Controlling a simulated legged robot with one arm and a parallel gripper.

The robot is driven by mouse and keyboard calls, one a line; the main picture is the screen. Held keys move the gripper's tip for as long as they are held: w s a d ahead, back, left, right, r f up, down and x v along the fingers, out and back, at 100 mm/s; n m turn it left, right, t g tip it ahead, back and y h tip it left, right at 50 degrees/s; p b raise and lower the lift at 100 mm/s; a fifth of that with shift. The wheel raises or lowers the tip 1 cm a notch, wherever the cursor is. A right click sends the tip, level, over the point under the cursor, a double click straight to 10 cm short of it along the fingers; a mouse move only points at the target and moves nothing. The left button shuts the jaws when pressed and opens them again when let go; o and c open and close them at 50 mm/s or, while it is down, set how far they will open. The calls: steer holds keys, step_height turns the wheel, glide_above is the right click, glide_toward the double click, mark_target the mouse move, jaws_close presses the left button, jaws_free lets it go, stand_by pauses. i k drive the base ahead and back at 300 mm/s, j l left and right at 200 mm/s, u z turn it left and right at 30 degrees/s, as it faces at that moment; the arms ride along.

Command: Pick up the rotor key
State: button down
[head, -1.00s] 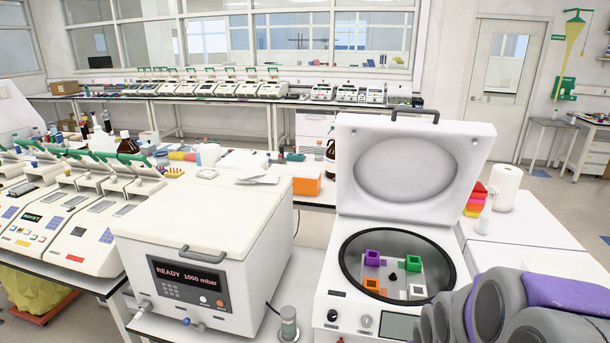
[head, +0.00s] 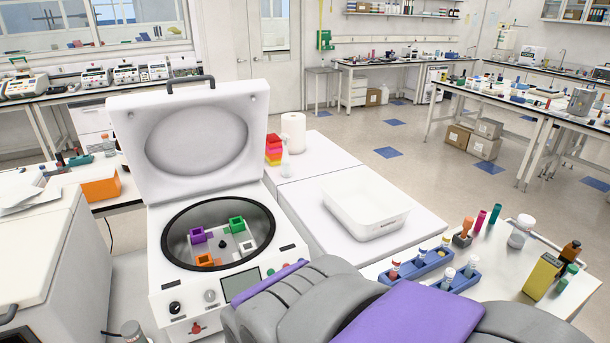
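An open centrifuge (head: 160,262) stands left of centre, its white lid (head: 200,145) raised. Its round bowl holds a rotor with purple (head: 197,235), green (head: 236,224), white (head: 247,247) and orange (head: 205,260) buckets and a small dark hub. A small red handle-like piece (head: 197,327) shows on the lower front of the centrifuge, below the dials. It may be the rotor key, but it is too small to be sure. My grey and purple arm crosses the bottom right. My gripper is out of view.
A white tray (head: 365,206) sits on the white bench right of the centrifuge. Blue tube racks (head: 420,264), loose tubes and a yellow box (head: 542,277) are on the right table. A paper roll (head: 293,132) and coloured boxes (head: 274,149) stand behind. A white unit is at left.

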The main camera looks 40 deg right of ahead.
mark_target(468, 224)
steer(key=z, duration=2.45)
steer(key=u, duration=2.05)
steer(key=z, duration=2)
steer(key=i+j+z, duration=0.2)
steer(key=k, duration=0.05)
